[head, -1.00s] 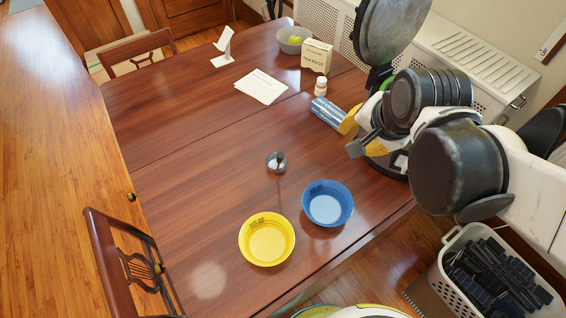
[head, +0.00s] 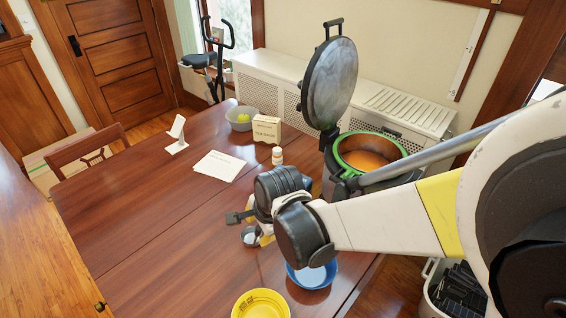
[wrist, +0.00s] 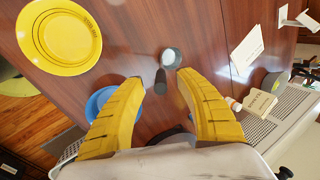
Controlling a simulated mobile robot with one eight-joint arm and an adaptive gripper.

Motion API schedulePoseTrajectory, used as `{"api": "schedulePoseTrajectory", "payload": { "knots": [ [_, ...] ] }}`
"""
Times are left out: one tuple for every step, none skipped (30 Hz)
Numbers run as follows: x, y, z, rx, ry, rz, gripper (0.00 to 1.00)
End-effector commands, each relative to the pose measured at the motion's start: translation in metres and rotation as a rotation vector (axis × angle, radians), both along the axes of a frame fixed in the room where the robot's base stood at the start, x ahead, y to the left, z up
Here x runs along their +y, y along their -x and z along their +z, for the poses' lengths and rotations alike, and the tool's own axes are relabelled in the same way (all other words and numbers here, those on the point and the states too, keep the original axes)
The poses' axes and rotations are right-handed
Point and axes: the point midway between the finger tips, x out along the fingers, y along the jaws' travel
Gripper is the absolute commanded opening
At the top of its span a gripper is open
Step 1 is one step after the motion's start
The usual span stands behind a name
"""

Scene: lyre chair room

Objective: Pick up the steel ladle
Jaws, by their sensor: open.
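What appears to be the steel ladle is a small round grey cup (wrist: 171,57) with a pale inside, and a dark stub, probably its handle, rising toward the camera. It rests on the wooden table, and in the head view it shows partly (head: 249,237) beside my wrist. My gripper (wrist: 160,77) is open above the table. Its two yellow fingers are spread on either side of the dark stub in the wrist view, and the cup appears just beyond the tips. I see no contact. In the head view my arm hides most of the fingers.
A yellow bowl (head: 261,305) and a blue bowl (head: 312,276) stand near the front edge. An open green-rimmed pot (head: 371,155) with orange contents is at right, its lid raised. Paper (head: 219,166), a bottle (head: 277,156) and a tea box (head: 267,130) stand farther back. The left tabletop is clear.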

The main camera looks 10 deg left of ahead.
Motion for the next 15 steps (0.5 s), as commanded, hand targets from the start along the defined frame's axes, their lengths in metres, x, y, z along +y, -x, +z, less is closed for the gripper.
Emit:
{"api": "schedulePoseTrajectory", "payload": {
  "knots": [
    [0.001,-0.004,-0.01,0.0,0.0,-0.001,0.41],
    [0.002,-0.006,-0.015,0.0,0.0,0.0,0.41],
    [0.003,-0.009,-0.022,0.0,0.0,0.0,0.41],
    [0.003,-0.012,-0.026,0.0,0.0,0.0,0.41],
    [0.005,-0.012,-0.03,0.0,0.0,0.001,0.41],
    [0.007,-0.014,-0.034,0.0,0.0,0.001,0.41],
    [0.008,-0.014,-0.037,0.0,0.0,0.001,0.41],
    [0.008,-0.015,-0.039,0.0,0.0,0.001,0.41],
    [0.009,-0.015,-0.041,0.0,0.0,0.001,0.41],
    [0.009,-0.016,-0.041,0.0,0.0,0.001,0.41],
    [0.009,-0.016,-0.041,0.0,0.0,0.001,0.41],
    [0.009,-0.016,-0.041,0.0,0.0,0.0,0.41],
    [0.009,-0.016,-0.041,0.0,0.0,0.0,0.41],
    [0.009,-0.016,-0.041,0.0,0.0,0.0,0.41],
    [0.009,-0.016,-0.041,0.0,0.0,0.0,0.41]
  ]
}}
